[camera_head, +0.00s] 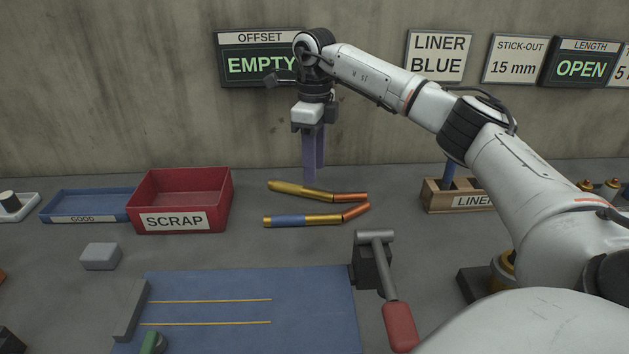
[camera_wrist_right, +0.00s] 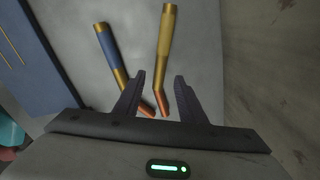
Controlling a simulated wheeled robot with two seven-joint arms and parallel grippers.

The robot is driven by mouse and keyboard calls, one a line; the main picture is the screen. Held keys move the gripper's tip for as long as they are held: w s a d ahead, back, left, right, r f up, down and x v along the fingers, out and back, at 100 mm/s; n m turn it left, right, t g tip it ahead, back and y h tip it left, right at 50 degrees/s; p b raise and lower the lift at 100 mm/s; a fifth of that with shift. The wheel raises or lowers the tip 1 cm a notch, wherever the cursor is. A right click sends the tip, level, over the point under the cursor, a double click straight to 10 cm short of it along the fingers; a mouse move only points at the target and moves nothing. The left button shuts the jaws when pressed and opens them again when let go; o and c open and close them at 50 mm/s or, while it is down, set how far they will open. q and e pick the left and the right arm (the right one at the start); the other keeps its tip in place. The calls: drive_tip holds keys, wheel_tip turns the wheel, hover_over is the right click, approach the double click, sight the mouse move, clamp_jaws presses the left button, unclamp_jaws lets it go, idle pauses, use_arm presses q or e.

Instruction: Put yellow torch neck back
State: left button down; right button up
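The yellow torch neck (camera_head: 300,188) lies on the grey table, its bent copper end to the right. A second torch neck with a blue band (camera_head: 290,220) lies just in front of it. My right gripper (camera_head: 314,178) points down over the yellow neck, fingertips near its middle in the head view. In the right wrist view its fingers (camera_wrist_right: 160,77) are apart, and the copper end of the yellow neck (camera_wrist_right: 165,40) shows in the gap between them. I cannot tell whether they touch it. The blue-banded neck (camera_wrist_right: 108,45) lies to the left there. My left gripper is out of view.
A red SCRAP bin (camera_head: 217,205) and a blue GOOD tray (camera_head: 70,203) stand left. A wooden LINER block (camera_head: 435,198) is right. A blue mat (camera_head: 230,335) and a red-handled lever (camera_head: 398,320) are in front. Signs hang on the wall, one reading OFFSET EMPTY (camera_head: 245,66).

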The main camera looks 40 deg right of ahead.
sight(315, 190)
wheel_tip(315, 190, up, 6)
drive_tip(key=shift+s, duration=0.1)
idle(0.7)
